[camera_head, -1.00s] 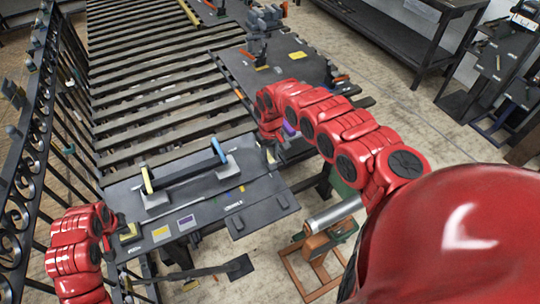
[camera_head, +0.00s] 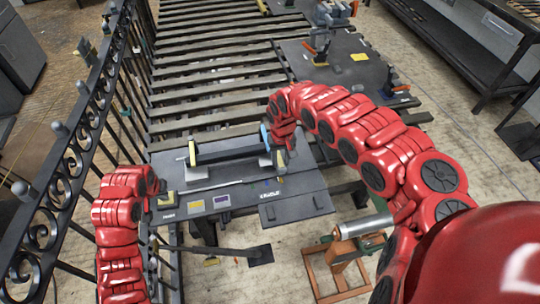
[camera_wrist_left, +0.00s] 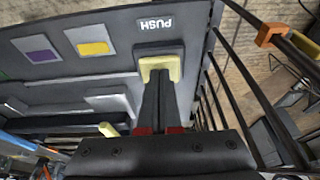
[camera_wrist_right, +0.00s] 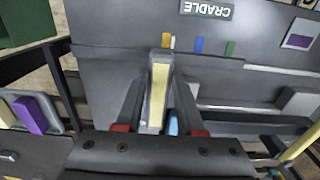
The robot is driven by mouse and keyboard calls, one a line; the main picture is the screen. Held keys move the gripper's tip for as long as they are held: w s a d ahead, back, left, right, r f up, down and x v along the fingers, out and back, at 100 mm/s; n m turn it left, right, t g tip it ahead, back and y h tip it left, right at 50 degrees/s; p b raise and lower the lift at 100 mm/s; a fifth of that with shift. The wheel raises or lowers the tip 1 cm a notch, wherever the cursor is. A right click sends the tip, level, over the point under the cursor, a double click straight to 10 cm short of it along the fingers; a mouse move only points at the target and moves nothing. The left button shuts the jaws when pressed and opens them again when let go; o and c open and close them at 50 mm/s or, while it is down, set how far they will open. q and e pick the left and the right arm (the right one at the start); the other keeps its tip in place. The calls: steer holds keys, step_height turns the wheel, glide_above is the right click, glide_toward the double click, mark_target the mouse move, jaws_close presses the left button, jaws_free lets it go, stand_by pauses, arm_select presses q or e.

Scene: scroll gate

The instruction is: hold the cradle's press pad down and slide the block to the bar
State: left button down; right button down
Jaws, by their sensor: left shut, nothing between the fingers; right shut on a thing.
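The press pad (camera_wrist_left: 160,68) is a pale yellow piece on a dark base beside the word PUSH. My left gripper (camera_wrist_left: 157,75) is shut and empty, its fingertips at the pad and seeming to touch it. It also shows in the head view (camera_head: 160,193). My right gripper (camera_wrist_right: 158,100) is shut on a grey block with a pale yellow strip (camera_wrist_right: 159,85), near the CRADLE label; in the head view it (camera_head: 282,155) is at the board's right side. The dark bar (camera_head: 228,148) has a yellow left end and a blue right end, close to my right gripper.
The dark board (camera_head: 235,201) carries purple and yellow patches and grey supports. A scrolled iron railing (camera_head: 70,170) stands at the left. Another board (camera_head: 340,68) with fixtures lies at the back right.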

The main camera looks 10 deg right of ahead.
steer(key=shift+a, duration=0.1)
steer(key=c, duration=0.5)
jaws_free()
step_height(320, 180, up, 7)
steer(key=shift+f, duration=0.1)
steer(key=shift+r, duration=0.35)
arm_select(q)
step_height(320, 180, up, 7)
steer(key=p, duration=0.3)
arm_select(e)
step_height(320, 180, up, 3)
steer(key=shift+r, duration=0.15)
stand_by(0.6)
